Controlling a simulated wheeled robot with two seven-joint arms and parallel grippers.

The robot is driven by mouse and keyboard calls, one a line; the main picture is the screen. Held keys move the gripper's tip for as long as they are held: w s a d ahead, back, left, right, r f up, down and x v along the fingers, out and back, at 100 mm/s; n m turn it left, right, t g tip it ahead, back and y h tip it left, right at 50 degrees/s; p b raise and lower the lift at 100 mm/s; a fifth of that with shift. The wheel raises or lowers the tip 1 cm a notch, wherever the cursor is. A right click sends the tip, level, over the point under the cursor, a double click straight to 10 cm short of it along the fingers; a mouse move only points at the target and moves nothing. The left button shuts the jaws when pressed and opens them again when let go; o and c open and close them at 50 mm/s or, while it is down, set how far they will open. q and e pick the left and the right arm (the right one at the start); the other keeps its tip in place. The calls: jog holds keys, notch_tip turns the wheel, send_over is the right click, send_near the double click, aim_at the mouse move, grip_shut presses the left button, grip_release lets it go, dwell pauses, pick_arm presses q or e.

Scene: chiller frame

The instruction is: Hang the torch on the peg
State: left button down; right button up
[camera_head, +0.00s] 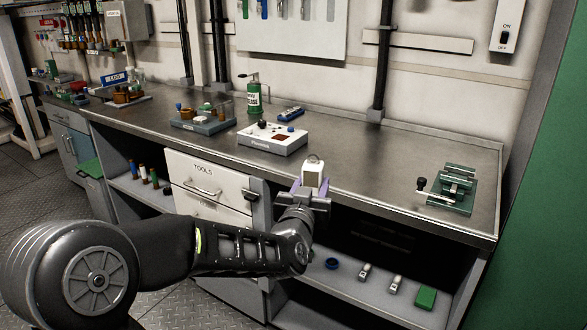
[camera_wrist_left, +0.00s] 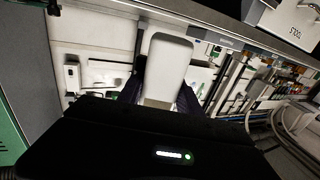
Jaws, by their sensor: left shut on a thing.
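My left gripper (camera_head: 311,187) is shut on a pale, off-white block-like thing that I take to be the torch (camera_head: 312,174). It is held in front of the bench's front edge, to the right of the tools drawer. The torch also shows in the left wrist view (camera_wrist_left: 168,68), standing out between the dark fingers; its lower part is hidden by the gripper. I cannot make out the peg for certain in either view. My right gripper is not in view.
The metal bench top (camera_head: 365,165) is clear between the white box (camera_head: 272,138) and the green vise-like fixture (camera_head: 452,188). A green bottle (camera_head: 254,98) stands behind the box. A white tool panel (camera_head: 292,38) hangs on the wall. The lower shelf (camera_head: 375,290) holds small items.

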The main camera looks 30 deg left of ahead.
pick_arm(q)
jog(key=d+f+m+t+h, duration=0.1)
jog(key=d+f+m+h, duration=0.2)
jog(key=d+f, duration=1.3)
notch_tip(320, 180, down, 4)
jog(key=h, duration=0.2)
jog(key=shift+w+d+r+m+h, duration=0.15)
jog(key=shift+d+r+m+h, duration=0.1)
jog(key=shift+m+h, duration=0.15)
jog(key=shift+a, duration=0.1)
